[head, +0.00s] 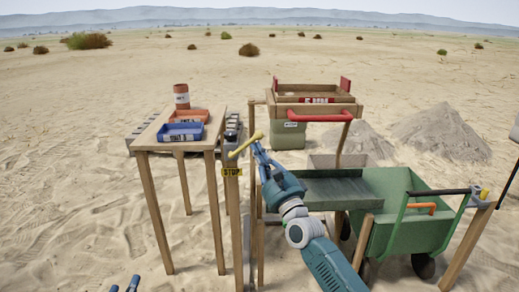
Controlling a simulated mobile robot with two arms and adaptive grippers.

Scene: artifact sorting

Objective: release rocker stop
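The rocker stop is a yellow lever (243,146) on a wooden post, slanting up to the right. A yellow STOP label (232,172) is on the post below it. My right gripper (258,146) is at the lever's upper right end, touching or very close to it. Its fingers are too small and overlapped to tell whether they are shut on the lever. Two blue fingertips of my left gripper (124,286) show at the bottom left edge, apart from each other, with nothing visible between them.
A wooden table (150,135) at left holds blue (181,131) and orange trays. Behind it stands an orange-brown canister (181,96). The wooden rocker sieve (313,92) with a red handle stands beyond my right arm. A green wheelbarrow (405,225) is at right.

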